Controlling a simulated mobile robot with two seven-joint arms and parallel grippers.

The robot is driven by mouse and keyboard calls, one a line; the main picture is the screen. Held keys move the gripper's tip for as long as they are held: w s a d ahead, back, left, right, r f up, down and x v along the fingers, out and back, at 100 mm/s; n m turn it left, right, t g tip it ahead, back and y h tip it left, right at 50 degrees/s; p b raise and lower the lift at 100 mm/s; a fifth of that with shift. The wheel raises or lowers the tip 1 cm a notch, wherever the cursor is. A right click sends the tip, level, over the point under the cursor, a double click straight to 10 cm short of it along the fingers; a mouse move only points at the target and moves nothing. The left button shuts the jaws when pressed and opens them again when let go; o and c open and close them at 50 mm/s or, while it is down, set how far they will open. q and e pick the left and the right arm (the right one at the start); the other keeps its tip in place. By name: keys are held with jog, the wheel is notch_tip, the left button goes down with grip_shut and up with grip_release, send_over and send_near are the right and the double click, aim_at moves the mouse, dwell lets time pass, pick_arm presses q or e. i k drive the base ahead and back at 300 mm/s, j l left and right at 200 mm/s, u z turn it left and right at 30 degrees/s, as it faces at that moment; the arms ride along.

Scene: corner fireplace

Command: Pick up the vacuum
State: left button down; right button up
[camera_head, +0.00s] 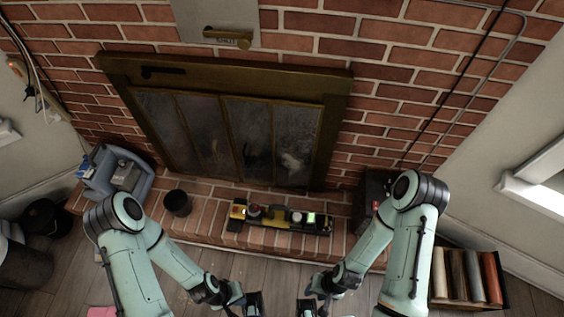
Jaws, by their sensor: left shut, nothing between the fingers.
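I cannot tell for sure which thing is the vacuum. A long yellow-and-black device (280,217) with a red part, a round pale part and a lit green spot lies on the brick hearth in front of the fireplace. My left gripper (247,301) is at the bottom edge, below the device in the picture and apart from it, shut and empty. My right gripper (314,299) is also low, to the right of the left one and apart from the device. Its fingers are small, dark and partly cut off, so its opening is unclear.
A grey-blue bin-like container (122,176) and a dark cup (177,203) are left on the hearth. A dark box (374,196) stands at its right end, partly behind my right arm. A crate of rolls (466,277) is at lower right. Wooden floor lies below the hearth.

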aim_at(271, 219)
jog(key=k+l, duration=0.35)
jog(key=k+u, duration=0.1)
jog(key=u, duration=0.6)
jog(key=k+l+u, duration=0.1)
jog(key=u, duration=0.35)
jog(key=k+l+u, duration=0.1)
jog(key=u, duration=0.3)
jog(key=k+l, duration=0.15)
jog(key=k, duration=0.2)
